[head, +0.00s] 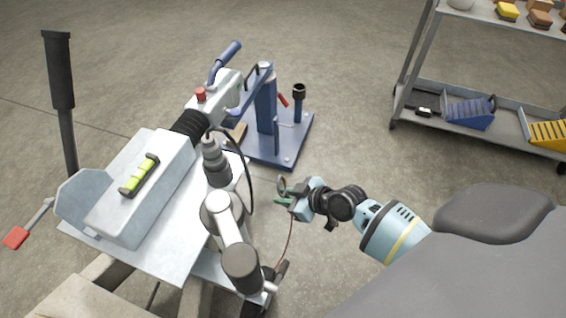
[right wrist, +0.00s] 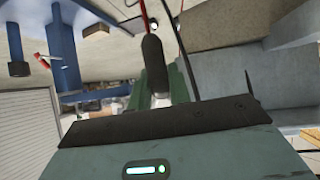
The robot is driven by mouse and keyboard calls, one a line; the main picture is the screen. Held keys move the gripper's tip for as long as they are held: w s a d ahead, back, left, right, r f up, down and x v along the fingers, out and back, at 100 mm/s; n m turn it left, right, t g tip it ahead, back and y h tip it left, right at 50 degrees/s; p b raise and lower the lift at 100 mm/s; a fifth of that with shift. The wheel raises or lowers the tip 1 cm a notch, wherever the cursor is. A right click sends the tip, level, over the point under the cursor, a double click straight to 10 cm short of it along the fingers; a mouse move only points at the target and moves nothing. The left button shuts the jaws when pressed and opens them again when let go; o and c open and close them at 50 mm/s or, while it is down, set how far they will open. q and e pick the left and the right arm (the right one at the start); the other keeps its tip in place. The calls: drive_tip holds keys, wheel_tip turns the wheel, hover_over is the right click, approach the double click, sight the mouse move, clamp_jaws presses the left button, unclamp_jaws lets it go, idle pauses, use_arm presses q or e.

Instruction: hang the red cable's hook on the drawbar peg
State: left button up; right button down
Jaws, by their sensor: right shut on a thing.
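My right gripper (head: 284,196), with green fingers, is beside the trailer drawbar, above the floor. It is shut on the end of the red cable, at a dark sleeve (right wrist: 153,65) that sticks out between the fingers in the right wrist view. A small curved piece, apparently the hook (head: 282,184), shows at the fingertips. The thin red cable (head: 290,236) hangs from the gripper toward the jockey wheel; its upper part also shows in the right wrist view (right wrist: 143,14). The white drawbar coupling (head: 213,91) is up and left of the gripper. I cannot make out the peg. My left gripper is out of view.
A blue stand (head: 265,110) with a black-topped post (head: 299,95) is beyond the gripper. The jockey-wheel column (head: 222,212) and a looping black cable (head: 249,170) are left of it. A shelf cart (head: 475,128) stands at right. Floor between is clear.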

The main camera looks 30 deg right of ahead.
drive_tip(key=shift+w, duration=0.1)
drive_tip(key=shift+w+a+f, duration=0.1)
drive_tip(key=shift+w+a, duration=0.6)
drive_tip(key=shift+w, duration=0.1)
drive_tip(key=w+a+f+b, duration=0.1)
drive_tip(key=w+a+b, duration=0.2)
drive_tip(key=w+a, duration=0.2)
drive_tip(key=shift+w+f, duration=0.3)
drive_tip(key=shift+w, duration=0.3)
idle(0.4)
idle(0.5)
drive_tip(key=c, duration=1.2)
unclamp_jaws()
